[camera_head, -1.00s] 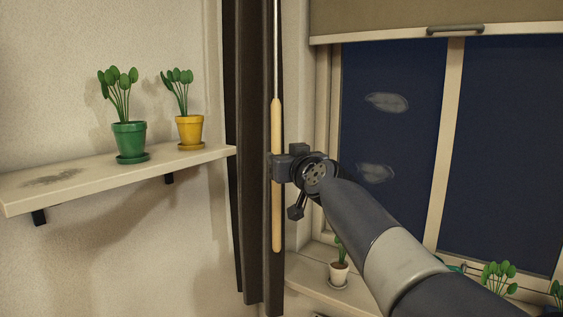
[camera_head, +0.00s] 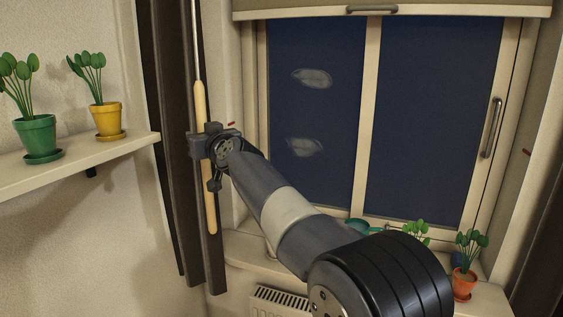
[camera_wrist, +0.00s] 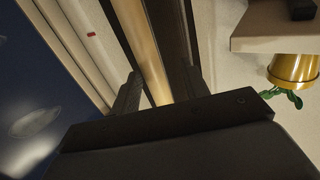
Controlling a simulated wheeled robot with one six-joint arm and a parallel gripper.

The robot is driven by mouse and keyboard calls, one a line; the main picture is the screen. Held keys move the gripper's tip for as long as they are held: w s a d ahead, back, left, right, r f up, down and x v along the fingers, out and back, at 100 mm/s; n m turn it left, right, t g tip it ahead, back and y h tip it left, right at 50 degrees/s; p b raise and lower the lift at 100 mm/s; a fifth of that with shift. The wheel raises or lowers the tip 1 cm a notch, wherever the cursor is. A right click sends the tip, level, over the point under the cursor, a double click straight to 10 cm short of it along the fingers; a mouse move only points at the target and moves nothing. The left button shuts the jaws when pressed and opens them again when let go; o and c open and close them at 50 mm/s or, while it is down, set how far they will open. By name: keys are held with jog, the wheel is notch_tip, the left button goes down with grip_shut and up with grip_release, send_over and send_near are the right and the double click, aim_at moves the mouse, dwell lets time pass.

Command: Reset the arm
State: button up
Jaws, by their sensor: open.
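My gripper (camera_head: 198,147) is at the end of my raised arm, in front of the dark curtain at the left of the window. Its jaws are open. A pale wooden curtain wand (camera_head: 209,200) hangs upright at the gripper in the head view. In the wrist view the wand (camera_wrist: 143,45) runs between the two spread fingers of my gripper (camera_wrist: 163,82). I cannot tell whether a finger touches it. The wrist housing hides the lower part of the wand there.
A wall shelf (camera_head: 80,163) at left holds a green-potted plant (camera_head: 37,135) and a yellow-potted plant (camera_head: 106,118). A dark curtain (camera_head: 170,170) hangs beside the wand. The windowsill (camera_head: 245,247) carries an orange-potted plant (camera_head: 463,284) and a teal item (camera_head: 358,226), partly behind my arm.

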jog(key=shift+p+x, duration=1)
jog(key=shift+x, duration=0.9)
jog(key=shift+d, duration=0.2)
